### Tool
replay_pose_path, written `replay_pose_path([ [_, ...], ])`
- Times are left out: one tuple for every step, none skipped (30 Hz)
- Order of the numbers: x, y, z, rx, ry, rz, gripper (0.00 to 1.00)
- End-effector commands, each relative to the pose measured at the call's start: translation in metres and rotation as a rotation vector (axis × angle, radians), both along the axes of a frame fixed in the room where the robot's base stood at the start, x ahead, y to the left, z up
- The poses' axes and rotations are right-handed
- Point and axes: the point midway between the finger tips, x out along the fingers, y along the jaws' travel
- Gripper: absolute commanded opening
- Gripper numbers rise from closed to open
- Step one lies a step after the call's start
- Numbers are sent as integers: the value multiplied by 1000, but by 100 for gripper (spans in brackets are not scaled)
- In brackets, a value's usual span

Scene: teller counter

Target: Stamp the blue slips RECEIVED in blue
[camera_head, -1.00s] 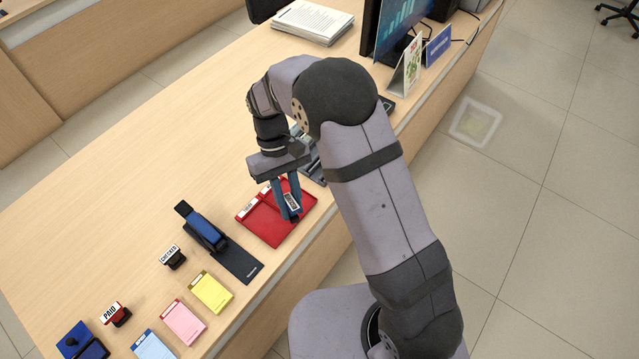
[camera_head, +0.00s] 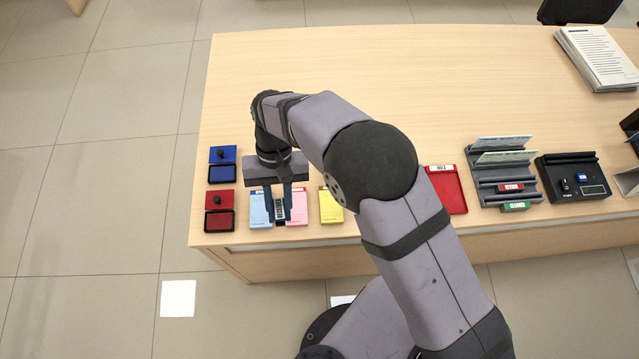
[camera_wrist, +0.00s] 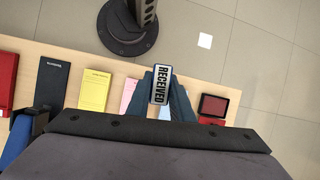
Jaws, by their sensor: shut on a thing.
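The blue slips (camera_head: 260,210) lie at the left end of the row, partly covered by my gripper. The pink slips (camera_head: 298,206) lie beside them, also partly covered. The blue ink pad (camera_head: 222,174) lies open left of my gripper, with its lid behind it.
The red ink pad (camera_head: 219,221) is in front of the blue one. Yellow slips (camera_head: 331,206) lie right of the pink slips. A red tray (camera_head: 446,190), a grey rack (camera_head: 503,178) and a black box (camera_head: 573,178) stand farther right. The wood counter (camera_head: 330,70) behind is clear.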

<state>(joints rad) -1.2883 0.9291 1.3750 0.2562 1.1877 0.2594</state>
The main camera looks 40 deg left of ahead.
Motion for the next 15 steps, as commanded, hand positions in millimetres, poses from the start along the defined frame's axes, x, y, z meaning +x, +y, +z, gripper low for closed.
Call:
replay_pose_path([
  [1, 12, -1, 4, -1, -82, 6],
  [1, 19, 0, 4, -1, -130, 6],
  [0, 28, 1, 6, -2, -196, 6],
  [0, 34, 2, 8, -2, -245, 6],
  [-1, 40, 3, 7, -3, -296, 6],
  [-1, 48, 5, 9, -3, -364, 6],
  [-1, 54, 6, 10, -4, -416, 6],
  [-1, 59, 7, 10, -5, -467, 6],
  [0, 65, 8, 11, -6, -534, 6],
  [0, 69, 8, 11, -8, -582, 6],
  [0, 72, 9, 12, -9, -629, 6],
  [1, 75, 9, 12, -11, -686, 6],
  [1, 77, 9, 13, -12, -725, 6],
  [2, 79, 8, 14, -13, -762, 6],
  [3, 81, 8, 13, -15, -805, 6],
])
